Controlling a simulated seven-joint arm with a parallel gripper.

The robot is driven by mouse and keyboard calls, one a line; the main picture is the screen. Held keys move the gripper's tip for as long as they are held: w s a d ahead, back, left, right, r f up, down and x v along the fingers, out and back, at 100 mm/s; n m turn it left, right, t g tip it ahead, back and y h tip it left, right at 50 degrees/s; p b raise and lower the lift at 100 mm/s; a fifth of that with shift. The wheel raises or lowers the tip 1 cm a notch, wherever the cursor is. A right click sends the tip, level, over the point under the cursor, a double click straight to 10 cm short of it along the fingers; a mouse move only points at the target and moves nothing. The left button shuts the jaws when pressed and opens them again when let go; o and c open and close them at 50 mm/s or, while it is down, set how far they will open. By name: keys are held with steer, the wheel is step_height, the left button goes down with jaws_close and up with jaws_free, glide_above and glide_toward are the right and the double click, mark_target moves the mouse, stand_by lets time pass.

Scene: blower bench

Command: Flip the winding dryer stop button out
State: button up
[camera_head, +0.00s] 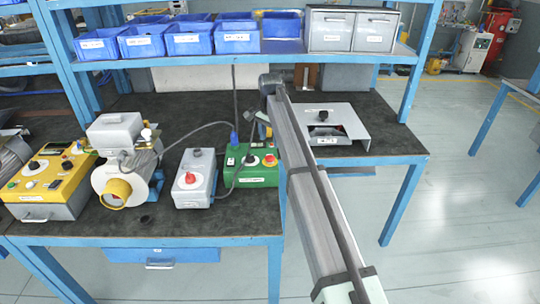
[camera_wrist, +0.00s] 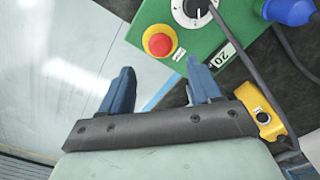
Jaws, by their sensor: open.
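A green control box (camera_head: 262,180) stands on the bench in the head view, left of my arm. It carries a red mushroom stop button on a yellow ring (camera_head: 270,160) and a black knob (camera_head: 250,158). In the wrist view the red button (camera_wrist: 160,41) sits at the box's corner, just beyond my fingertips. My gripper (camera_wrist: 161,76) is open and empty, its two blue fingers apart and not visibly touching the button. I cannot read a label that names the winding dryer.
A grey box with a red knob (camera_head: 189,178) stands left of the green box. Further left are a blower (camera_head: 128,180) and a yellow control box (camera_head: 50,205). A blue plug (camera_wrist: 287,11) and dark cable are beside the dial. A shelf (camera_head: 245,56) with bins hangs above.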

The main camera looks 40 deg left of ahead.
mark_target(270, 157)
step_height(270, 157, down, 8)
steer(key=shift+f, duration=0.1)
stand_by(0.4)
steer(key=shift+c, duration=0.4)
jaws_close()
